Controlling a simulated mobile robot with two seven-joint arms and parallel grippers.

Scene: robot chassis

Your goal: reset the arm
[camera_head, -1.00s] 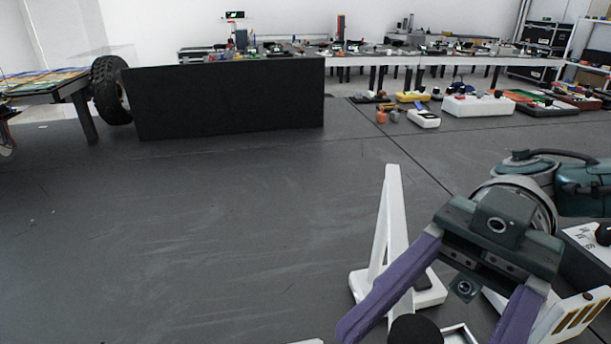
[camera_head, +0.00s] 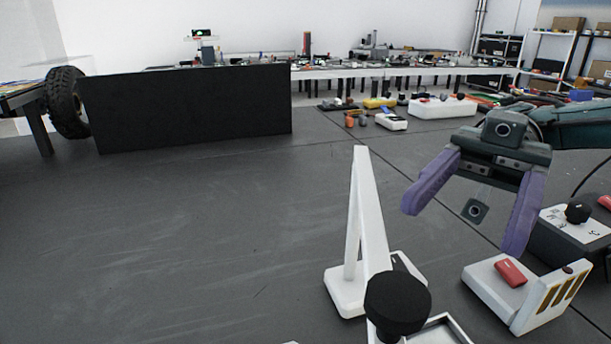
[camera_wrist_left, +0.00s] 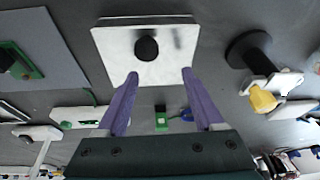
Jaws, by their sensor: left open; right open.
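My right gripper (camera_head: 460,228) shows at the right of the head view, its two purple fingers spread apart with nothing between them. It hangs above the dark table, between a white upright stand (camera_head: 357,215) and a white block (camera_head: 530,290) with a red piece on it. My left gripper (camera_wrist_left: 158,75) shows only in the left wrist view, its purple fingers open and empty. Beyond its fingertips is a white square plate (camera_wrist_left: 120,66) with a black round knob (camera_wrist_left: 146,49). I cannot tell how far the fingertips are from the plate.
A black knob (camera_head: 397,302) stands at the bottom of the head view. A black panel (camera_head: 190,108) and a wheel (camera_head: 66,102) stand at the back left. A dark box (camera_head: 570,243) is at the right edge. The table's left and middle are clear.

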